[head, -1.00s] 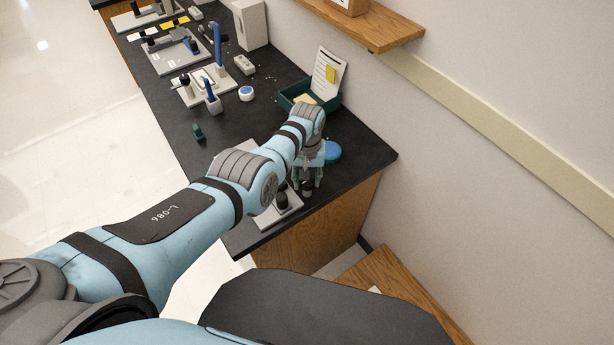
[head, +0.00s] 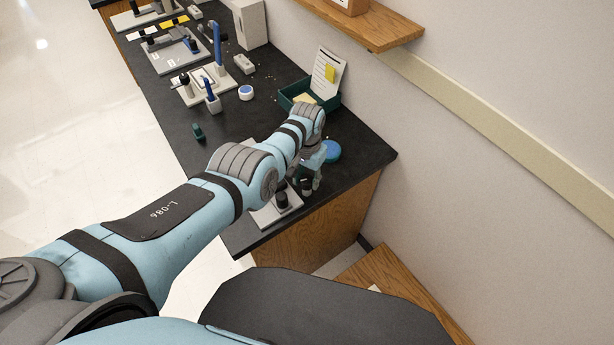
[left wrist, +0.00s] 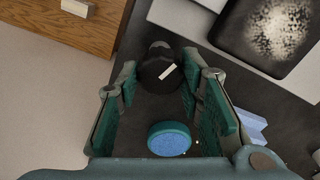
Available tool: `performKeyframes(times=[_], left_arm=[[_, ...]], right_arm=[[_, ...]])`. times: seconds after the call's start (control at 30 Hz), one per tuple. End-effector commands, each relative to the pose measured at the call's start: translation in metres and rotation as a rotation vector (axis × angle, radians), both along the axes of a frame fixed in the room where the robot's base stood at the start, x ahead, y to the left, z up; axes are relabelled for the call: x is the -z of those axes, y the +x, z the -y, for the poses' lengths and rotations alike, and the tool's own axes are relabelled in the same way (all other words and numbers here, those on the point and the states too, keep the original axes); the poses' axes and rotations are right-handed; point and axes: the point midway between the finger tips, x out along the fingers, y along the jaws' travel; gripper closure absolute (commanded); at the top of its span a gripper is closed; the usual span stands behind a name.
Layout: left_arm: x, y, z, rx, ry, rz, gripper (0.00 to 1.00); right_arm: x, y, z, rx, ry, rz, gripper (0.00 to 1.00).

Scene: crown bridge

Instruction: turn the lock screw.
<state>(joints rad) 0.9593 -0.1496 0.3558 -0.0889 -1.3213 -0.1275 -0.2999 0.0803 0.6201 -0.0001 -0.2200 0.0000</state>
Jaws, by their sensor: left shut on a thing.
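The lock screw's black knob (left wrist: 160,72), with a white mark on its top, sits between the fingertips of my left gripper (left wrist: 159,76) in the left wrist view. The gripper is shut on it, with a green-padded finger at each side. In the head view the left gripper (head: 308,180) points down near the bench's front right corner, and a dark knob (head: 306,186) shows at its fingers. A black cylinder (head: 282,200) stands on a pale plate (head: 264,217) just left of it. My arm hides part of the plate. My right gripper is not in view.
A green tray (head: 326,103) with papers stands farther back by the wall. Stands and tools (head: 216,60) fill the far bench. A wooden shelf (head: 385,35) juts from the wall.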

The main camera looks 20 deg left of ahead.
Motion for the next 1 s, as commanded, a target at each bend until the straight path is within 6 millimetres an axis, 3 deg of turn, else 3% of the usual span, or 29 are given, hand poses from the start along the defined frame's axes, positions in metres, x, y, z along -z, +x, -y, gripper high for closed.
performKeyframes(times=[0.2,0.23,0.37,0.77,0.93,1.0], left_arm=[[0.003,-0.003,0.001,0.001,-0.001,-0.008,0.94],[0.003,-0.003,0.001,0.001,-0.001,-0.008,0.65],[0.002,-0.002,0.001,0.0,-0.001,-0.005,0.46],[-0.005,0.001,0.001,0.0,-0.001,0.002,0.46],[-0.029,0.0,0.001,-0.002,-0.002,0.004,0.46],[-0.052,0.002,0.001,-0.001,-0.003,0.006,0.46]], right_arm=[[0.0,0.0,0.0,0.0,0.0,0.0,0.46],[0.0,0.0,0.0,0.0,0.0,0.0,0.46],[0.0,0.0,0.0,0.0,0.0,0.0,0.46],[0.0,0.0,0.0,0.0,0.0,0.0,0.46],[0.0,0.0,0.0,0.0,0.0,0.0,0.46],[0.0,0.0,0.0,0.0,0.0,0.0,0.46]])
